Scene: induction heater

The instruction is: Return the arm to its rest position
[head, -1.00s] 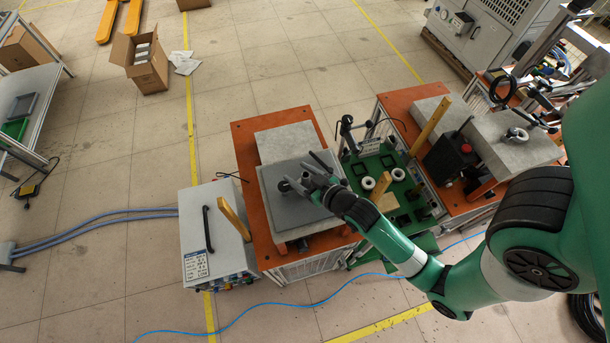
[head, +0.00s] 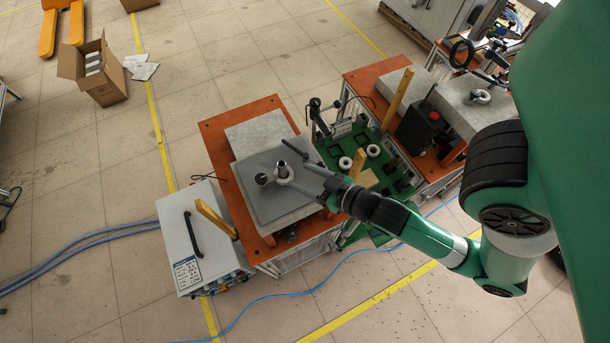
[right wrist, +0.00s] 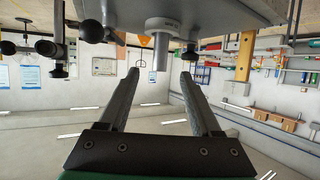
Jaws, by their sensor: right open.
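My right gripper (head: 294,155) is open and empty, just right of a small upright metal cylinder (head: 282,170) on a grey plate (head: 258,207). The gripper also shows in the right wrist view (right wrist: 163,73), its two fingers wide apart. There the picture looks upside down, and a grey cylinder (right wrist: 154,90) shows beyond the fingertips, apart from them. My left gripper is not in view.
A grey control box (head: 200,255) with a black handle stands left of the orange table (head: 217,146). A green fixture board (head: 335,150) with white rings lies to the right. A second orange table (head: 368,80) carries a black box (head: 420,128). Open floor lies in front.

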